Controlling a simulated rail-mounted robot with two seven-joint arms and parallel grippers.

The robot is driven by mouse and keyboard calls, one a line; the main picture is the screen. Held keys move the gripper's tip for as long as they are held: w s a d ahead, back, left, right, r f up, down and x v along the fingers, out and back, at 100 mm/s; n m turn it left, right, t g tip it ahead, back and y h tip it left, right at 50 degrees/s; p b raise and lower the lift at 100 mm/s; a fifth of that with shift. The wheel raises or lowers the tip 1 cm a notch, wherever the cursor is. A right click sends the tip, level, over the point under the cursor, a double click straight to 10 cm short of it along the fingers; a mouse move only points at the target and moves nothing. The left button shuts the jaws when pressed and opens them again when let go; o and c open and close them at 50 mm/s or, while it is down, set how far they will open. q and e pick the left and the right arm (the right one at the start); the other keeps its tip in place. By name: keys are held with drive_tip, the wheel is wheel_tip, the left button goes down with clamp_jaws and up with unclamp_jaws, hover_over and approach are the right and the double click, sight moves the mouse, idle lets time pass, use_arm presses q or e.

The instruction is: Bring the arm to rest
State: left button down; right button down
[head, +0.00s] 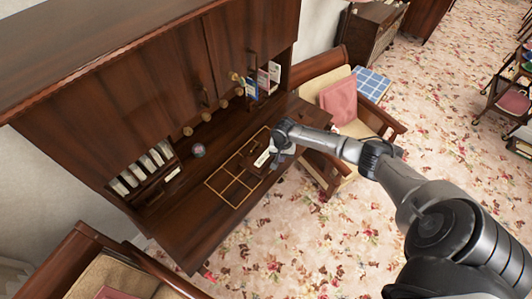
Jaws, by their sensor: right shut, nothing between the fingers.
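My right arm reaches in from the lower right. Its gripper (275,157) is over the right part of the dark wooden desk top (185,228), beside a grid of thin light lines (234,180). The gripper is small here and partly hidden by its own wrist; it is shut with nothing held. I cannot tell its exact height above the desk. My left gripper is out of view.
A tall dark wooden cabinet (135,100) rises behind the desk top. Books (269,76) stand at its right end, and white upright items (140,170) at its left. An armchair with a pink cushion (339,100) stands right of the desk. Flowered carpet (450,120) lies open further right.

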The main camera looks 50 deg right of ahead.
drive_tip(key=shift+r+p, duration=0.65)
drive_tip(key=shift+r, duration=0.15)
